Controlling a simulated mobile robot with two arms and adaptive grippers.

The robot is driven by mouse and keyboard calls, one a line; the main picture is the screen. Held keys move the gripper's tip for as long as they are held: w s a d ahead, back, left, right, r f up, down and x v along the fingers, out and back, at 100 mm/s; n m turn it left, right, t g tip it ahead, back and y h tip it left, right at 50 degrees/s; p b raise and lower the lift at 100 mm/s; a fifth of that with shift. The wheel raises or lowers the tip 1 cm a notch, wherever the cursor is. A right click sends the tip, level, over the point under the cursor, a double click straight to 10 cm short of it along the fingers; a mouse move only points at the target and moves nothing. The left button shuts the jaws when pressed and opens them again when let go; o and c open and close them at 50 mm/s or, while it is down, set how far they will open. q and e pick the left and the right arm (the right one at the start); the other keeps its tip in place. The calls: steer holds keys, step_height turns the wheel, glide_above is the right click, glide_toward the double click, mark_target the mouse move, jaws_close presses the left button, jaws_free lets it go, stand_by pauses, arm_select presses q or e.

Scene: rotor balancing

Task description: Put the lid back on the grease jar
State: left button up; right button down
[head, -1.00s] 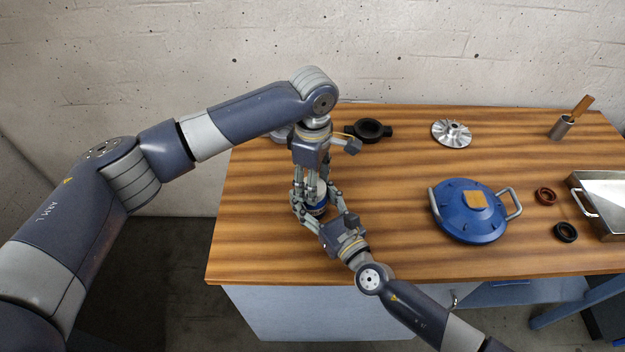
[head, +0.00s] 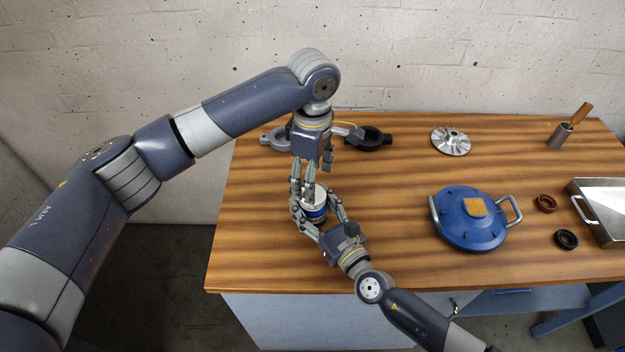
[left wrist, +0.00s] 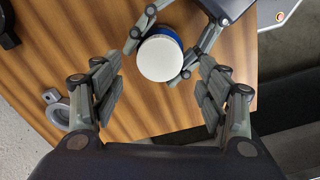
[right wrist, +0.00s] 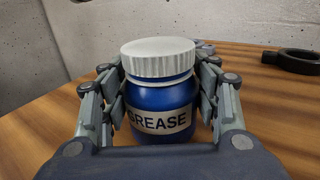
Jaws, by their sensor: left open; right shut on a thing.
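The blue grease jar (right wrist: 160,106) stands upright with its label facing the right wrist camera. The white ribbed lid (right wrist: 158,58) sits level on top of its neck; I cannot tell how tightly. In the head view the jar (head: 315,214) is on the table's left part, lid (head: 316,197) upward. My right gripper (head: 318,217) is shut around the jar's sides. My left gripper (head: 312,181) is open just above the lid, pointing down. In the left wrist view the round lid (left wrist: 160,58) lies beyond the spread fingers, clear of them.
A grey ring (head: 273,138) and a black ring holder (head: 376,138) lie behind the grippers. A metal impeller (head: 451,141), blue housing (head: 464,224), two small rings, a brush cup (head: 560,136) and a metal tray (head: 602,228) occupy the right.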

mark_target(312, 207)
arm_select(q)
steer(key=shift+c, duration=0.3)
arm_select(e)
steer(key=shift+f, duration=0.1)
arm_select(q)
step_height(312, 207, up, 4)
steer(key=shift+f, duration=0.25)
steer(key=shift+f, duration=0.1)
steer(key=shift+f, duration=3.95)
steer(key=shift+c, duration=0.5)
steer(key=c, duration=1)
steer(key=o, duration=1.2)
steer(key=shift+c, duration=0.2)
